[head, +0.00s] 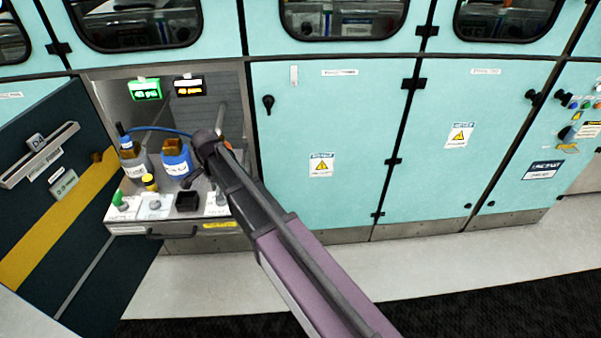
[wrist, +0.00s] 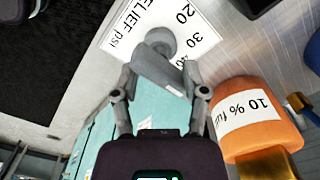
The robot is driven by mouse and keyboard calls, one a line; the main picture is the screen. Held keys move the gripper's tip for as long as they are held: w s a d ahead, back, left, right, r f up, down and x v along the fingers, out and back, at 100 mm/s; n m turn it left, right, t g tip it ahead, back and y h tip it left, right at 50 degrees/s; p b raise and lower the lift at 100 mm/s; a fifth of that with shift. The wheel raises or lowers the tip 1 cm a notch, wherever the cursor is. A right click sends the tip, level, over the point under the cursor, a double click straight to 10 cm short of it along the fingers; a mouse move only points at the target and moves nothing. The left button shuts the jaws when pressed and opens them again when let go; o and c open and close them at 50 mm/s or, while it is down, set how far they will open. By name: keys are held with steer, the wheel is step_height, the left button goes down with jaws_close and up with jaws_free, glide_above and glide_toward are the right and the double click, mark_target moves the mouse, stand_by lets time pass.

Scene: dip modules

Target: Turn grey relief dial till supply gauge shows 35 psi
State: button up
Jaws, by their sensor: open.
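In the wrist view the grey relief dial (wrist: 160,68) stands out from a white plate (wrist: 116,24) marked RELIEF psi with 20, 30 and 40. My gripper (wrist: 158,82) is open, one finger on each side of the dial. I cannot tell whether either finger touches it. The dial's exact setting is unclear. In the head view two small displays hang at the back of the open bay: a green one (head: 145,89) that seems to read in the low forties psi, and a dark one with orange digits (head: 189,85), about 40. Which is the supply gauge is too small to read.
An orange container (wrist: 258,118) labelled 10 % stands close right of my gripper in the wrist view. In the head view a blue container (head: 176,163) and a grey bottle (head: 135,163) stand in the bay. The dark door (head: 60,200) stands open at left.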

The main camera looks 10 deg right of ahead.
mark_target(218, 189)
steer(key=shift+r+p, duration=6.6)
steer(key=shift+r, duration=0.45)
steer(key=s+d+n, duration=0.4)
steer(key=s+d, duration=0.3)
steer(key=d, duration=0.4)
steer(key=s+d+n, duration=0.5)
steer(key=s+d, duration=0.2)
steer(key=d, duration=0.5)
steer(key=shift+s+r+n+p, duration=0.2)
steer(key=shift+r+n+p, duration=0.1)
steer(key=shift+r+p, duration=0.1)
steer(key=shift+s+d+r+n, duration=0.1)
steer(key=shift+s+d+n, duration=0.5)
steer(key=shift+s+d, duration=0.5)
steer(key=shift+a, duration=0.1)
